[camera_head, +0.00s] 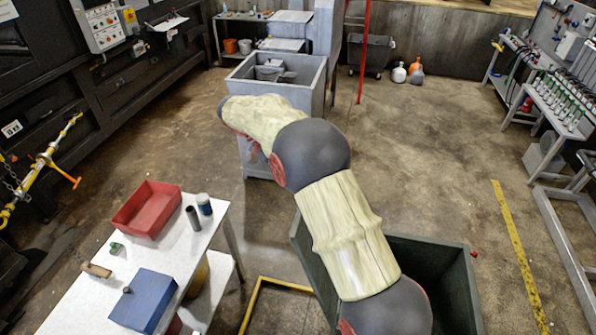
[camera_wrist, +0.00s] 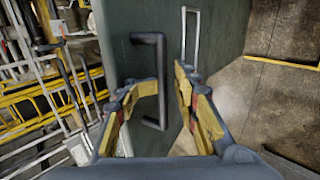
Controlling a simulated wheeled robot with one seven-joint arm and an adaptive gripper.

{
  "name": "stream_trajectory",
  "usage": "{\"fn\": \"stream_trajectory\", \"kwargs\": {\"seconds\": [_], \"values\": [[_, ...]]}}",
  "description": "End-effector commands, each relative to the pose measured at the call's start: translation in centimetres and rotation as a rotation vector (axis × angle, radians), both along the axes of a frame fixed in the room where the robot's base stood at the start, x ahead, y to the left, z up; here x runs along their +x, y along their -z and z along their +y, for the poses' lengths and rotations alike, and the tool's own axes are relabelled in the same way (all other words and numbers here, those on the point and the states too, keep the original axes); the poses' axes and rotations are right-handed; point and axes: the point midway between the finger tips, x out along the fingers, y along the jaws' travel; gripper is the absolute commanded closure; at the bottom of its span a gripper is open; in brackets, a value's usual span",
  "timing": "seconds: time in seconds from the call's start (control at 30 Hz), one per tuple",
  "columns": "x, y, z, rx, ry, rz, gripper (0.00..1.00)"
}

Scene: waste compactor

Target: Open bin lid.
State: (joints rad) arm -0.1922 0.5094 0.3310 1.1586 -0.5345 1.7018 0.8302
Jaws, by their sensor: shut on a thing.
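In the wrist view, a dark bar handle (camera_wrist: 160,112) stands out from a dark grey-green panel (camera_wrist: 225,30). My gripper (camera_wrist: 168,80) has its yellow-padded fingers on either side of the handle's bar and is shut on it. In the head view, a dark green bin (camera_head: 312,258) is at the lower right, partly hidden behind my arm; its inside shows in part. My gripper and the handle are hidden in the head view. I cannot tell from the head view how the lid sits.
A white table (camera_head: 95,300) with a red tray (camera_head: 148,208) and a blue box (camera_head: 143,300) stands at lower left. A grey bin (camera_head: 310,98) stands behind my arm. Racks (camera_head: 560,115) line the right side. The concrete floor right of centre is clear.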

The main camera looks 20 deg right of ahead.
Motion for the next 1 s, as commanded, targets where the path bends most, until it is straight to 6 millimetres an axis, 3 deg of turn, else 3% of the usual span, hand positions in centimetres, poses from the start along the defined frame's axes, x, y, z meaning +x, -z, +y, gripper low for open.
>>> {"fn": "stream_trajectory", "kwargs": {"seconds": [0.03,0.17,0.73,1.0], "values": [[-0.1,0.7,0.0,0.003,-0.002,0.007,0.78],[0.0,0.5,0.0,0.003,-0.004,0.005,0.71],[0.2,-0.3,0.3,0.001,-0.007,-0.004,0.71],[1.7,-3.1,2.6,0.002,-0.008,-0.007,0.71]]}}
